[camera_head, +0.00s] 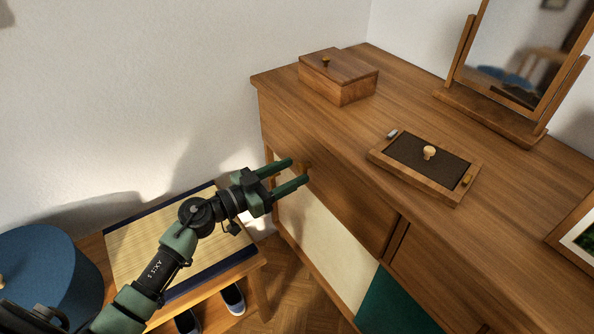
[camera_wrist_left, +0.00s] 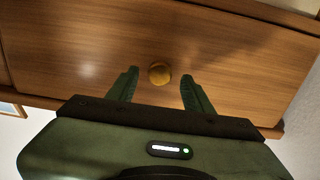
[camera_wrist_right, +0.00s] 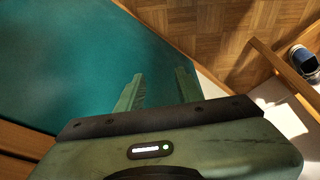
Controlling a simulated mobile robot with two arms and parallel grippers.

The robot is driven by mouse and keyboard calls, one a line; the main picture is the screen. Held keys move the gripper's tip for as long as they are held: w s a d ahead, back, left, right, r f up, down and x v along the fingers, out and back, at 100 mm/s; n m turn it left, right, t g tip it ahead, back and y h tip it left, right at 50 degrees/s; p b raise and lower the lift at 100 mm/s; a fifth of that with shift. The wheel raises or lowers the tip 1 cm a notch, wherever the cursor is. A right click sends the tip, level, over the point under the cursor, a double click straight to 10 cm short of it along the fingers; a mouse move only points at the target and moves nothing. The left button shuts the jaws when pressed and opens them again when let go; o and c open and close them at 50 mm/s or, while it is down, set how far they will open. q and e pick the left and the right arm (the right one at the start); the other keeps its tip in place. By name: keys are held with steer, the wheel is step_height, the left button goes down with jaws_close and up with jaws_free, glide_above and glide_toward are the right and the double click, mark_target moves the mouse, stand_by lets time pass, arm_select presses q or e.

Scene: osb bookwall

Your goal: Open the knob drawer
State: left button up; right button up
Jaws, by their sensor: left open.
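The wooden drawer front (camera_head: 350,205) is at the left end of the dresser, under its top. It looks flush with the dresser, closed. Its round knob (camera_head: 307,166) is small in the head view, near my left gripper (camera_head: 299,170). In the left wrist view the yellowish knob (camera_wrist_left: 159,74) appears between the open fingertips of my left gripper (camera_wrist_left: 160,75), with a gap on each side. I cannot tell how far the tips are from the drawer face. My right gripper (camera_wrist_right: 160,75) shows a gap between its fingers, empty, over a teal panel.
On the dresser top (camera_head: 350,130) are a wooden box (camera_head: 340,85), a shallow tray (camera_head: 380,157) with a knob inside, and a mirror (camera_head: 530,50). Below the drawer are cream (camera_head: 320,230) and teal (camera_head: 395,305) panels. A bench (camera_head: 250,262) with a mat stands at left, shoes under it.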

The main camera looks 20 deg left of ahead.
arm_select(q)
steer(key=shift+x, duration=0.9)
jaws_close()
stand_by(0.8)
